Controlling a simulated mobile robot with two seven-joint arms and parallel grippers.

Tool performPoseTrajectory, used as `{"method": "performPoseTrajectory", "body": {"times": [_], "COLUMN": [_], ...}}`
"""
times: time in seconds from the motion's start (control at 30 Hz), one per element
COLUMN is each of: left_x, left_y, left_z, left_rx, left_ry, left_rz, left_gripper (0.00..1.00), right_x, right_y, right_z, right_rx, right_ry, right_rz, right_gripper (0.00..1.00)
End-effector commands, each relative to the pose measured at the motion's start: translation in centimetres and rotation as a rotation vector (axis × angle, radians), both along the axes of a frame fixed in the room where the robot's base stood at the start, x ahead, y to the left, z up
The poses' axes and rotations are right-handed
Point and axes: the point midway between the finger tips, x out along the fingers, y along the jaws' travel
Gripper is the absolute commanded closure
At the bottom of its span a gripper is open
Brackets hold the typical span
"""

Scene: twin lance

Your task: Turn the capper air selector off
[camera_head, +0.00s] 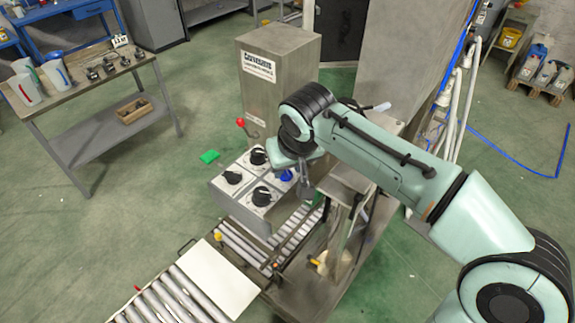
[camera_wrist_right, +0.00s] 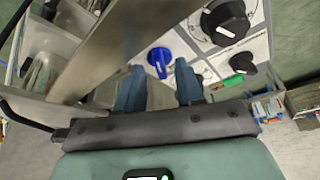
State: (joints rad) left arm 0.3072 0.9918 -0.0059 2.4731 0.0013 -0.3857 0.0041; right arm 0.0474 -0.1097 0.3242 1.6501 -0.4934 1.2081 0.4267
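A grey control panel (camera_head: 240,200) carries black selector knobs and one blue knob (camera_head: 285,175). One black knob (camera_head: 258,156) is at the back, one (camera_head: 232,177) at the left and one (camera_head: 262,196) at the front. Their labels are too small to read, so I cannot tell which is the capper air selector. My right gripper (camera_head: 304,184) is just right of the blue knob. In the right wrist view its fingers (camera_wrist_right: 158,86) are apart with nothing between them. The blue knob (camera_wrist_right: 158,60) shows just beyond the fingertips. My left gripper is not in view.
A tall metal cabinet (camera_head: 275,75) stands behind the panel, with a red-knobbed lever (camera_head: 241,122) beside it. A roller conveyor (camera_head: 175,295) runs below. A metal post (camera_head: 340,225) stands close right of the gripper. A metal beam (camera_wrist_right: 115,50) crosses the wrist view's left side.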

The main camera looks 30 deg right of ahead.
Motion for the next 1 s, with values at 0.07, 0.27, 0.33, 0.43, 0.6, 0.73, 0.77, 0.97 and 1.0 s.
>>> {"method": "performPoseTrajectory", "body": {"times": [0.07, 0.27, 0.33, 0.43, 0.6, 0.73, 0.77, 0.97, 1.0], "left_x": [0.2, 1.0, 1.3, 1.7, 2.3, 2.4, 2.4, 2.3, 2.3], "left_y": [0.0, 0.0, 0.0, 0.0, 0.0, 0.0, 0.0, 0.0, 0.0], "left_z": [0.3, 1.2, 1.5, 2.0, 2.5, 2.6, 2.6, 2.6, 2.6], "left_rx": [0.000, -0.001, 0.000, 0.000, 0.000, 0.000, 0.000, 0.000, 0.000], "left_ry": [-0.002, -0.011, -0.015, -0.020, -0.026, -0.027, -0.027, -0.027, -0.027], "left_rz": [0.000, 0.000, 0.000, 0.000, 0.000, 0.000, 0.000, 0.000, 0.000], "left_gripper": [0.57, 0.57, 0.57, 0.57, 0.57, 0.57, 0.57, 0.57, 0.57], "right_x": [-0.4, -2.1, -2.7, -3.4, -4.3, -4.7, -4.7, -4.7, -4.7], "right_y": [0.1, 0.4, 0.4, 0.6, 0.7, 0.7, 0.7, 0.7, 0.7], "right_z": [1.5, 5.8, 7.3, 9.1, 11.1, 11.6, 11.6, 11.6, 11.6], "right_rx": [0.001, 0.001, 0.002, 0.001, 0.001, 0.000, 0.000, 0.001, 0.001], "right_ry": [-0.007, -0.010, -0.009, -0.009, -0.006, -0.003, -0.003, -0.002, -0.002], "right_rz": [0.000, 0.001, 0.000, 0.001, 0.001, 0.000, 0.000, 0.000, 0.000], "right_gripper": [0.63, 0.63, 0.63, 0.63, 0.63, 0.63, 0.63, 0.63, 0.63]}}
